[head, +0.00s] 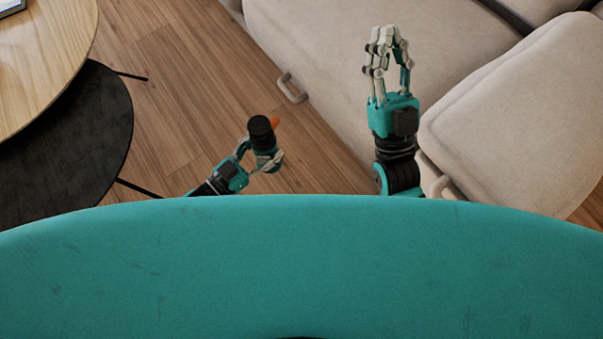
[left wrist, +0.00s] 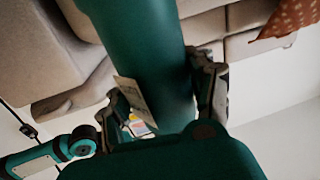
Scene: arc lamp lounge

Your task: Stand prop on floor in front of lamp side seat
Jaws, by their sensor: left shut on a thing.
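The prop (head: 260,128) looks like an upright cylinder with a black top, seen from above in the head view. My left gripper (head: 264,160) is shut on it, above the wood floor. In the left wrist view, a dark teal cylinder (left wrist: 150,55) shows between my left fingers (left wrist: 165,98), with a pale label beside one finger. My right gripper (head: 388,55) is raised and empty in front of the beige sofa, fingers curved with a gap between them. The sofa seat (head: 350,60) is at the upper right. The lamp is not visible, so I cannot tell which seat is its side.
A round wood table (head: 40,60) and a lower black round table (head: 90,130) stand at the left. Bare wood floor (head: 180,90) lies between them and the sofa. A sofa leg (head: 292,90) juts onto the floor.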

